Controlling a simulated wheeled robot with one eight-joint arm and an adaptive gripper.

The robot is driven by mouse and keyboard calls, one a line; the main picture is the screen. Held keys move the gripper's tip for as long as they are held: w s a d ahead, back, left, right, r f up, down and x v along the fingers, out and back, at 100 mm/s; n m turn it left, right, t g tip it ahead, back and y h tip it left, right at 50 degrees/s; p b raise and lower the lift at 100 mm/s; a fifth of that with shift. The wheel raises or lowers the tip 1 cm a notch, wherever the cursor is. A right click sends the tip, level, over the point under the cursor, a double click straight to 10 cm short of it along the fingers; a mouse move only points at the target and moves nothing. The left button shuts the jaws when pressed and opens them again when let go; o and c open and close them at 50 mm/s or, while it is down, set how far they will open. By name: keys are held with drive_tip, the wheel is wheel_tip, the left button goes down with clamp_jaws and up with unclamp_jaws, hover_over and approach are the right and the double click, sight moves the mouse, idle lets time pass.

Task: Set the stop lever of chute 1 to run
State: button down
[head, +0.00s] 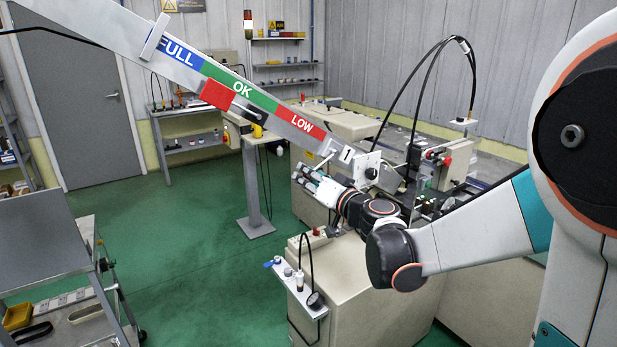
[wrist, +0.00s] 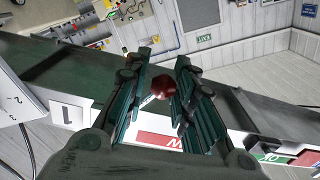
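The chute 1 (head: 287,117) slopes down from upper left to the middle of the head view, with FULL, OK and LOW bands and a plate marked 1 (head: 346,154) at its lower end. In the wrist view the plate (wrist: 68,112) is at the left. A dark red knob (wrist: 162,87), apparently the stop lever's, shows between my fingers; its stem is mostly hidden. My gripper (head: 306,177) is just below the chute's lower end. In the wrist view my gripper (wrist: 163,62) is open, its fingers on both sides of the knob, with a visible gap at the left.
A beige machine (head: 362,300) with a small control shelf (head: 298,289) stands below my arm. A red block (head: 217,93) sits on the chute's side. A grey rack (head: 45,240) is at the left. Green floor (head: 190,250) between is clear.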

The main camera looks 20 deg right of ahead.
drive_tip(key=shift+r, duration=0.1)
drive_tip(key=shift+a+r+m+p, duration=0.2)
drive_tip(key=shift+r+m+p, duration=0.4)
drive_tip(key=shift+a+r+m+p, duration=0.15)
drive_tip(key=shift+r+m+p, duration=0.3)
drive_tip(key=shift+m, duration=0.45)
drive_tip(key=c, duration=1.3)
unclamp_jaws()
drive_tip(key=shift+s+r, duration=0.1)
drive_tip(key=shift+s, duration=0.05)
drive_tip(key=shift+s, duration=0.1)
drive_tip(key=v, duration=0.7)
drive_tip(key=shift+s, duration=0.15)
